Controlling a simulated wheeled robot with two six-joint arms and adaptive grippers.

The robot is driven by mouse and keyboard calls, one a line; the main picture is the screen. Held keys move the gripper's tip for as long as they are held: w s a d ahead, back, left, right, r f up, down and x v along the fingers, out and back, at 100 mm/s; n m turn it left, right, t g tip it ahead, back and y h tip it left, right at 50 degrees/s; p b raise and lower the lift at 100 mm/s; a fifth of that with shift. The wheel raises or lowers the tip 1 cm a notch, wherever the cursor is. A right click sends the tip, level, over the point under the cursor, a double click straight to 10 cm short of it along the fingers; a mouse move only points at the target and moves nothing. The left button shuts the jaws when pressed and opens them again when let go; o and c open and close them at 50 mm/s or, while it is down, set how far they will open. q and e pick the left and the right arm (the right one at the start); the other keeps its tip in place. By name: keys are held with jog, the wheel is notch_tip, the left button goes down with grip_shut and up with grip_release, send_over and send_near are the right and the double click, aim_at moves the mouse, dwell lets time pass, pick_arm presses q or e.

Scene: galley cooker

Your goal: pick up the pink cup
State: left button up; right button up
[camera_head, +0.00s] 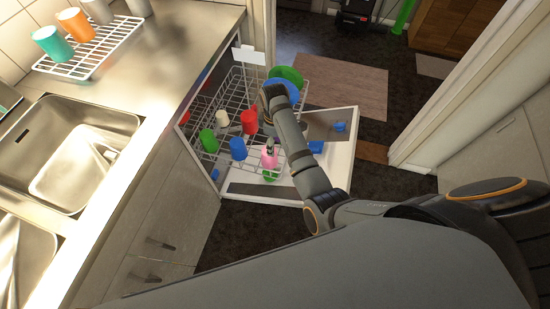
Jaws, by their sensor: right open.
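The pink cup (269,158) sits at the front of the open dishwasher's wire rack (225,150). My right gripper (268,143) is open and reaches down over the rack, with its fingertips right at the top of the pink cup. I cannot tell whether the fingers touch the cup. My right arm hides part of the rack behind it. My left gripper is not in view.
Near the pink cup stand a blue cup (238,149), a green cup (209,141) and a red cup (249,122). The dishwasher door (335,158) lies open. The counter (165,65) holds a drying rack with cups and a sink (85,155).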

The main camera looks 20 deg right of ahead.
aim_at(275, 157)
notch_tip(275, 157, down, 5)
jog(key=shift+f+b, duration=0.1)
jog(key=shift+b, duration=0.2)
jog(key=f+b, duration=0.1)
jog(key=f, duration=0.4)
jog(key=shift+s, duration=0.2)
jog(key=c, duration=1)
jog(key=shift+c, duration=0.2)
jog(key=shift+r, duration=0.1)
